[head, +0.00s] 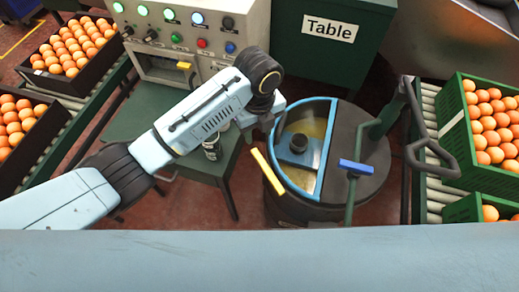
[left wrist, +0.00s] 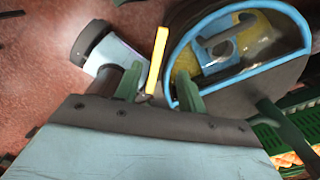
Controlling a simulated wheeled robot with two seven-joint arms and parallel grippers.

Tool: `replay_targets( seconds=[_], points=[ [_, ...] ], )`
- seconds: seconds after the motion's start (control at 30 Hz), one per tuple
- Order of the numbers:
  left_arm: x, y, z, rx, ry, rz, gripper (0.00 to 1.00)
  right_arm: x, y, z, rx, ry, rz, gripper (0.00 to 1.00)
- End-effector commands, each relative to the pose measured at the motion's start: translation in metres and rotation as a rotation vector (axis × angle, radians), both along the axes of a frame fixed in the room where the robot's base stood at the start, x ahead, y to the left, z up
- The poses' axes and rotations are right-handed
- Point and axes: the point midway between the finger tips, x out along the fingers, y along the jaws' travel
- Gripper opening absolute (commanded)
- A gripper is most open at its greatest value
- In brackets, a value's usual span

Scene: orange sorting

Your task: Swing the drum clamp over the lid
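The dark drum (head: 285,208) stands at centre right in the head view. Its lid (head: 345,130) has a clear, blue-rimmed half on the left and a dark half on the right; it also shows in the left wrist view (left wrist: 280,75). A green bar with a blue grip (head: 357,167) crosses above the dark half; I cannot tell whether this is the clamp. A yellow bar (head: 267,170) sits at the drum's left edge. My left gripper (left wrist: 158,74) has its green fingers apart, with the yellow bar showing between them; contact is unclear. My right gripper is out of view.
A green table (head: 133,122) with a can (head: 212,149) is left of the drum. A control panel (head: 190,35) and a green box marked "Table" (head: 335,60) stand behind. Orange crates (head: 452,125) on rollers line the right; more crates (head: 50,85) line the left.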

Motion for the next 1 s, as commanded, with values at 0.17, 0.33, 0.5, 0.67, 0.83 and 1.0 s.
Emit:
replay_targets(
  seconds=[0.17, 0.33, 0.5, 0.67, 0.83, 1.0],
  points=[
    [-0.001, 0.000, -0.040, 0.000, 0.004, 0.004, 0.40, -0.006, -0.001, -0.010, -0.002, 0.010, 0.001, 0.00],
    [-0.001, 0.000, -0.076, -0.001, 0.003, 0.005, 0.40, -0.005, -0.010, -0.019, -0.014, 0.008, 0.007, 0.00],
    [0.000, 0.000, -0.103, 0.000, 0.001, 0.005, 0.40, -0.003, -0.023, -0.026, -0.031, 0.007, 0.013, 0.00],
    [0.000, 0.000, -0.115, -0.001, 0.000, 0.005, 0.40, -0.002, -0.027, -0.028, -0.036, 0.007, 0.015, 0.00],
    [0.000, 0.000, -0.118, -0.002, -0.001, 0.005, 0.40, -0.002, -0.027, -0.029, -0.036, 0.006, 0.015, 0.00],
    [0.000, 0.000, -0.118, -0.002, -0.001, 0.005, 0.40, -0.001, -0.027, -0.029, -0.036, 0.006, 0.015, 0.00]
  ],
)
